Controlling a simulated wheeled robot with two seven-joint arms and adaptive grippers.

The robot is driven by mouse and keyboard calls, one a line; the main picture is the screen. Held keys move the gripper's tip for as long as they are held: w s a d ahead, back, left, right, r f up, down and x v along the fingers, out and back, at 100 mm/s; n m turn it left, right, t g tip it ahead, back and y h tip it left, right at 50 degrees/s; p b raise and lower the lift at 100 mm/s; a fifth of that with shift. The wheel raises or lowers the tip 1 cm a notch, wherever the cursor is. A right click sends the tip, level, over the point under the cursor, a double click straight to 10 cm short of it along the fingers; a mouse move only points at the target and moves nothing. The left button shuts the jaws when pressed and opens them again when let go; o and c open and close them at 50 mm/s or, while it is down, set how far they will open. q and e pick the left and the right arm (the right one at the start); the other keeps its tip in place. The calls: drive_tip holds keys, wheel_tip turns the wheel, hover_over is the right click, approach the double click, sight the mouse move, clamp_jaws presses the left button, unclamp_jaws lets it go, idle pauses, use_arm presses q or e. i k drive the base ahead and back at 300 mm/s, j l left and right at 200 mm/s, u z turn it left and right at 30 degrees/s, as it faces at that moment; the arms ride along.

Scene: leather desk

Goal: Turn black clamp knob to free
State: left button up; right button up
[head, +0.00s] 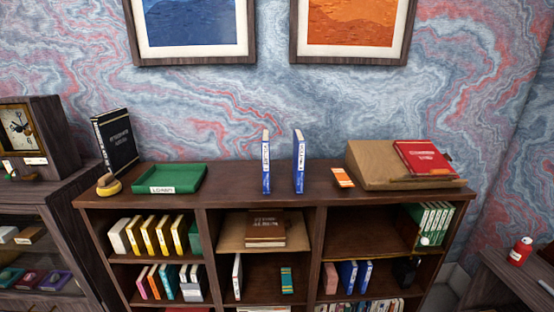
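I cannot clearly make out a black clamp knob. A small dark object (407,270) stands at the right end of a lower right shelf compartment, in shadow; its shape is too unclear to tell whether it is the clamp. A small white round thing (424,240) sits low in front of the green books (432,222) in the compartment above. Neither of my grippers shows in the head view.
The wooden bookcase (230,187) carries a green tray (170,179), two upright blue books (298,162), and a sloped wooden stand (372,168) with a red book (422,158). A clock cabinet (48,136) stands left; a side table (510,275) with a red bottle (519,251) stands right.

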sight(417, 260)
drive_tip(key=z, duration=1.3)
